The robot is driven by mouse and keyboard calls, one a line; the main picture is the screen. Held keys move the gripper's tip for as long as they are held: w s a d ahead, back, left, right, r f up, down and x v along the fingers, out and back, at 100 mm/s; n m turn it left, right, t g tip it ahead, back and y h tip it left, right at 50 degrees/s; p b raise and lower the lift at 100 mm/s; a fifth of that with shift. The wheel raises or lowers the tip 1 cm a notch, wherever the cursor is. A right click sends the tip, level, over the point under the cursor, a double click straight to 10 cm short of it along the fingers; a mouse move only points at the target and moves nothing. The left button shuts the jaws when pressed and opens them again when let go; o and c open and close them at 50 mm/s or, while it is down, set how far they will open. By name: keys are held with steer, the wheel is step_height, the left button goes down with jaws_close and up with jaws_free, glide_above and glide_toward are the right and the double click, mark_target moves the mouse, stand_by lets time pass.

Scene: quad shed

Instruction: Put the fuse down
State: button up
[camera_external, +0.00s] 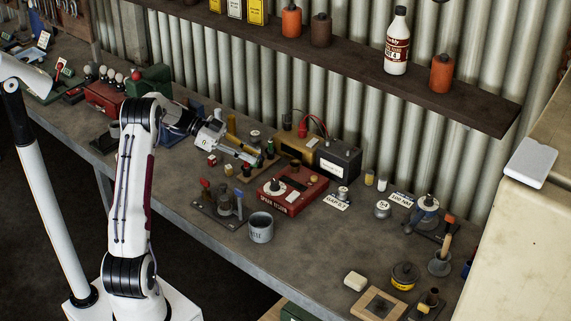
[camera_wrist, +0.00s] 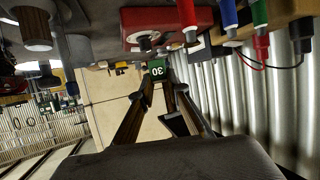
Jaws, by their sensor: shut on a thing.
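The fuse (camera_wrist: 157,70) is a small green block marked 30, seen in the wrist view between my fingertips. My gripper (camera_wrist: 160,92) is shut on it. In the external view my gripper (camera_external: 250,156) reaches right over the back half of the bench, left of the red spark tester (camera_external: 302,203); I cannot make out the fuse there. The spark tester also shows in the wrist view (camera_wrist: 140,20), above the fingertips in the picture. The fuse looks held clear of the bench top.
Upright red, blue and green-tipped items (camera_wrist: 228,14) stand close to my gripper. A dark battery (camera_external: 338,160) is to its right, a grey mug (camera_external: 261,231) nearer the front edge. The bench (camera_external: 315,255) has bare room right of the mug. A corrugated wall and shelf (camera_external: 440,98) rise behind.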

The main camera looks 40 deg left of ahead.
steer(key=shift+f, duration=2.35)
steer(key=shift+f, duration=1.85)
steer(key=shift+f, duration=0.6)
steer(key=o, duration=0.5)
steer(key=shift+r, duration=0.1)
